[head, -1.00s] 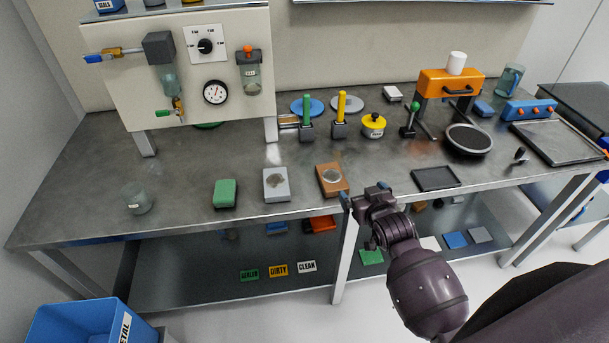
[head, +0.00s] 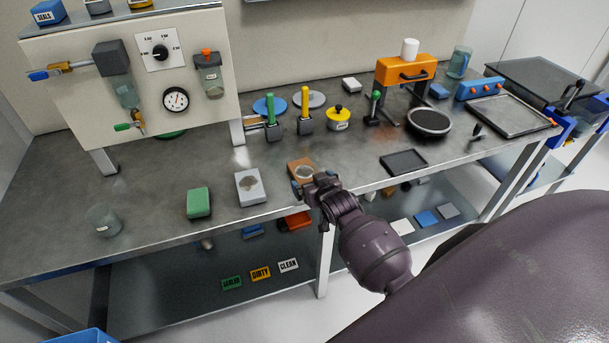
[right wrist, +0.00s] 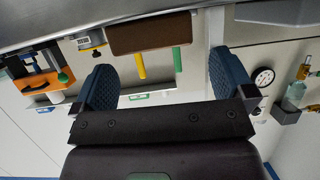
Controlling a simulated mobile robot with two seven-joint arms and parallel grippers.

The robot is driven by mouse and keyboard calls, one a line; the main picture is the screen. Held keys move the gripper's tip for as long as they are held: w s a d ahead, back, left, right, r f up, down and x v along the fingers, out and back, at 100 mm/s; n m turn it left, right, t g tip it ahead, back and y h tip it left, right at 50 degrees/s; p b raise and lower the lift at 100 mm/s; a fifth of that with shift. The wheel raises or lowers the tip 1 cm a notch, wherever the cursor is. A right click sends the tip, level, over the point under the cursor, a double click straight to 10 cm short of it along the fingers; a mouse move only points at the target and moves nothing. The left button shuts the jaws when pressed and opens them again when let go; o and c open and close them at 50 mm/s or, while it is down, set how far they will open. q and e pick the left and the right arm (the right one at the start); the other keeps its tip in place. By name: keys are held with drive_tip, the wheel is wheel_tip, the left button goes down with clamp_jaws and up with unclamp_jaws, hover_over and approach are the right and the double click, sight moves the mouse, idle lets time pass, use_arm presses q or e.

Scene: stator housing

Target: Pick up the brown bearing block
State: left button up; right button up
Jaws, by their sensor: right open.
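The brown bearing block (head: 295,166), with a round pale insert on top, lies near the front edge of the steel workbench (head: 150,215). My right gripper (head: 309,186) is at the block's near side and hides part of its front in the head view. In the right wrist view, the block (right wrist: 150,33) appears beyond the two blue fingers, between them and nearer the left one. The right gripper (right wrist: 165,80) is open, with nothing between its fingers. I cannot tell whether a finger touches the block. My left gripper is not in view.
A grey bearing block (head: 250,187) and a green block (head: 199,203) lie left of the brown one. A black tray (head: 404,162) lies to its right. Green and yellow upright handles (head: 305,105) and a yellow-lidded pot (head: 338,119) stand behind.

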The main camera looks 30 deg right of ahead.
sight(307, 175)
drive_tip(key=shift+d+x, duration=0.1)
drive_tip(key=shift+x, duration=1.2)
drive_tip(key=shift+d+x, duration=0.15)
drive_tip(key=shift+x, duration=1.1)
drive_tip(key=shift+s+f, duration=0.15)
drive_tip(key=c, duration=1.1)
